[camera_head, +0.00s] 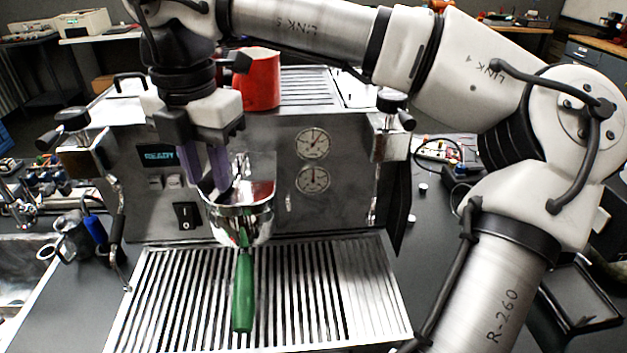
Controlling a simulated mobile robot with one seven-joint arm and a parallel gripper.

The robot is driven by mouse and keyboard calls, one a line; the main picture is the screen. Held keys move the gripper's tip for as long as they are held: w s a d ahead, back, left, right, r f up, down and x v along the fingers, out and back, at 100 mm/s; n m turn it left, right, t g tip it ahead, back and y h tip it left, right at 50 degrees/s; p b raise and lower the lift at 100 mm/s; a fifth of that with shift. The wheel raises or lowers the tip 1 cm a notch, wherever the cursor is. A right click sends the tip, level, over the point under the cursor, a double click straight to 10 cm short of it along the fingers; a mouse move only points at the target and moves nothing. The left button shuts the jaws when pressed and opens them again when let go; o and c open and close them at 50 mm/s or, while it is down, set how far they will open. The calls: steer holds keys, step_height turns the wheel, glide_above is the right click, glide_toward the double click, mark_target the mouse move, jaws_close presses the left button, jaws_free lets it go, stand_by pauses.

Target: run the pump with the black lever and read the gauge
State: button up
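The espresso machine (345,205) stands in the middle with two round gauges on its front, an upper gauge (313,143) and a lower gauge (313,180). Their needles are too small to read surely. A portafilter with a green handle (243,290) sits at the group, its handle pointing toward me. My gripper (206,168) points down in front of the group, its purple fingers just above and left of the portafilter's bowl. The finger gap and anything between the fingers are unclear. I cannot surely pick out the black pump lever; my gripper covers part of the group.
A lit display (158,155) reads READY, above a black rocker switch (187,215). A red pitcher (260,80) stands on the machine's top. A slatted drip tray (310,300) lies in front. Black-knobbed valves flank the machine. My arm arches across the upper right.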

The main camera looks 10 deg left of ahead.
steer(key=d+n, duration=0.1)
steer(key=n, duration=0.1)
steer(key=d+n, duration=0.2)
steer(key=shift+s+d+n+p, duration=0.1)
steer(key=shift+n+p, duration=0.25)
steer(key=shift+n, duration=0.05)
steer(key=shift+w+d+n, duration=0.25)
steer(key=shift+d+n, duration=0.5)
steer(key=shift+n, duration=0.35)
steer(key=shift+w+d+n, duration=0.25)
steer(key=shift+d+n, duration=0.45)
steer(key=shift+n, duration=0.4)
steer(key=shift+o, duration=0.3)
steer(key=o, duration=0.3)
steer(key=shift+o, duration=0.2)
step_height(320, 180, up, 7)
